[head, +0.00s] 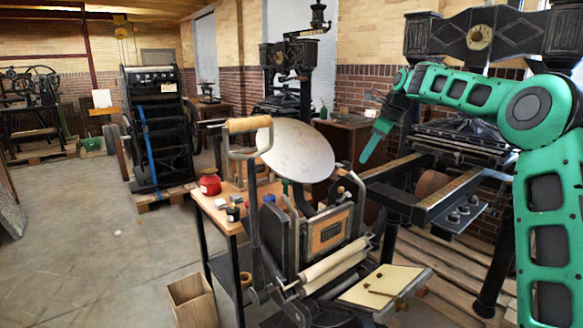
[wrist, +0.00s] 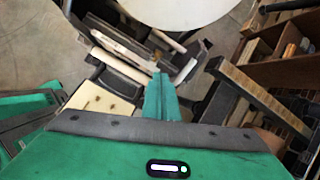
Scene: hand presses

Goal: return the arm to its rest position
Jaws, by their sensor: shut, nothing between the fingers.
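My gripper (head: 375,146) is the green, narrow tip at the end of my green arm in the head view. It points down and left, in the air right of the round pale disc (head: 297,150) of the hand press. In the wrist view my gripper (wrist: 160,82) shows as two green fingers pressed together, with nothing between them. The press rollers (wrist: 125,58) and the cream feed board (wrist: 95,101) lie below and beyond it. My arm is raised and bent at the elbow on the right of the head view.
The small press's long handle (head: 247,140) rises left of the disc. A wooden table (head: 208,203) holds a red can (head: 210,183) and small jars. A larger iron press (head: 430,190) stands right, near my arm. A wooden box (head: 190,300) sits on the floor. Open floor lies left.

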